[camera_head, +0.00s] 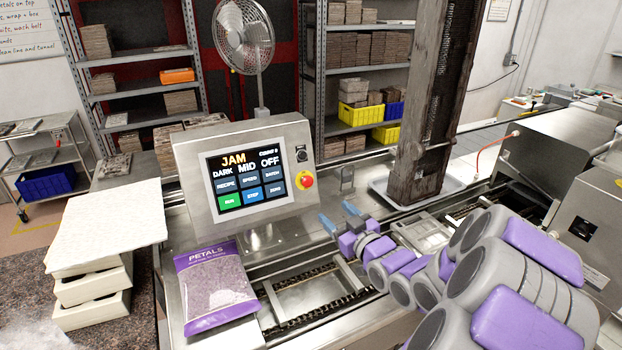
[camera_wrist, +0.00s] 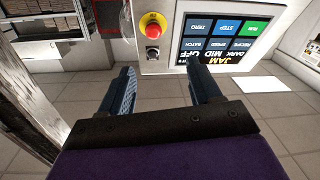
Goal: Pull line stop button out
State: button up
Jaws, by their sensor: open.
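The line stop button (camera_head: 306,180) is a red mushroom head on a yellow base, at the right side of the control panel (camera_head: 190,165). The panel screen (camera_head: 245,178) reads JAM, DARK, MID, OFF. In the wrist view the button (camera_wrist: 153,29) appears beyond my fingertips, above the gap between them, with the screen (camera_wrist: 222,40) to its right. My gripper (camera_head: 340,215) is open and empty, to the right of and below the button in the head view, apart from it. In the wrist view my gripper (camera_wrist: 160,70) shows two blue fingers spread apart. Whether the button is pressed in I cannot tell.
A black switch (camera_head: 301,153) sits just above the button. A purple petals bag (camera_head: 211,287) lies below the panel. A dark wooden column (camera_head: 432,100) stands behind my arm. A fan (camera_head: 243,40) stands behind the panel. The space between gripper and button looks clear.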

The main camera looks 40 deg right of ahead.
jog(key=w, duration=0.2)
send_near(309, 184)
jog(key=d, duration=0.2)
jog(key=w, duration=0.2)
jog(key=w+a, duration=0.1)
jog(key=w, duration=0.1)
jog(key=w+a, duration=0.1)
jog(key=w, duration=0.1)
jog(key=shift+w+a+r+p, duration=0.1)
jog(key=shift+w+r+p, duration=0.1)
jog(key=shift+r+p, duration=0.1)
jog(key=w+d, duration=0.1)
jog(key=d, duration=0.1)
jog(key=shift+w+d+f, duration=0.3)
jog(key=shift+w+f, duration=0.05)
jog(key=shift+w, duration=0.05)
jog(key=shift+d, duration=0.25)
jog(key=shift+a+r, duration=0.2)
jog(key=shift+a, duration=0.8)
jog(key=c, duration=0.3)
jog(key=shift+c, duration=1)
jog(key=shift+d+f, duration=0.15)
jog(key=shift+d, duration=0.35)
jog(key=c, duration=0.5)
jog(key=shift+a, duration=0.15)
grip_shut()
